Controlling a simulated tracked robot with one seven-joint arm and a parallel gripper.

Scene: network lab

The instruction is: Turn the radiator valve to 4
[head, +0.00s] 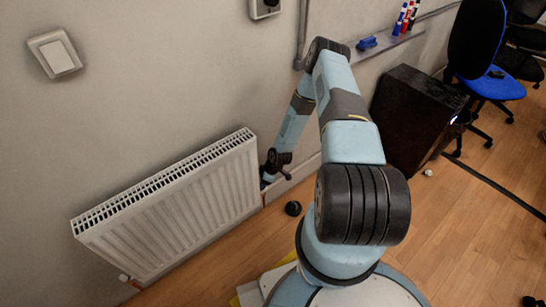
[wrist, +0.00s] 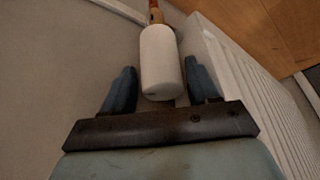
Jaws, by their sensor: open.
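The radiator valve's white cylindrical head (wrist: 162,62) is in the middle of the wrist view, with a copper-coloured fitting beyond it. My gripper (wrist: 160,68) is open, with one blue finger on each side of the head. Narrow gaps show between the fingers and the head, so I see no grip on it. A small dark mark shows at the near end of the head, but no number is readable. In the head view my arm reaches down at the right end of the white radiator (head: 180,205), and this valve cannot be made out there.
The radiator's ribbed panel (wrist: 240,85) runs close along the right of the wrist view. A small white and red fitting (head: 125,279) shows at its lower left corner. A black cabinet (head: 412,115) and blue chair (head: 498,85) stand right.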

